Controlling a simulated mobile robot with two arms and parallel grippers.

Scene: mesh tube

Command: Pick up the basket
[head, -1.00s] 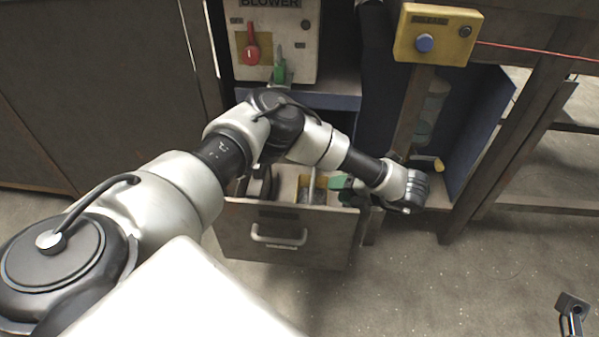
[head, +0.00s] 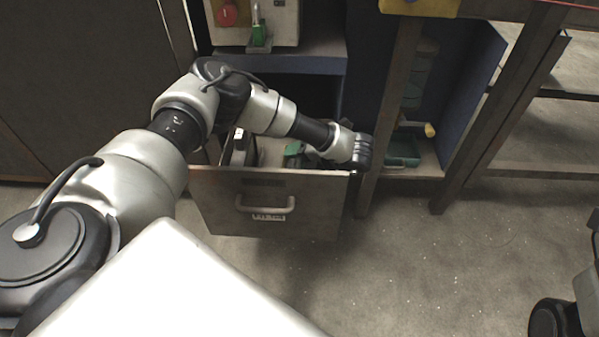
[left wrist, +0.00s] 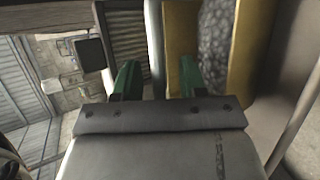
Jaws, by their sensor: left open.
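My left gripper (left wrist: 157,82) is open, with its two green fingers apart; it also shows in the head view (head: 293,152), small and partly hidden by my wrist, over the open drawer. In the left wrist view a thin grey upright bar (left wrist: 156,45) stands between and beyond the fingers. Just right of it is a yellow-sided container (left wrist: 181,38) with grey, grainy contents or mesh, which may be the basket; I cannot tell for sure. In the head view my arm and the drawer front hide it. My right gripper cannot be made out.
The open drawer (head: 268,205) has a metal handle (head: 265,205) on its front. A green tray (head: 402,160) lies on the low shelf to the right. A table leg (head: 383,125) stands beside the drawer. The floor in front is clear.

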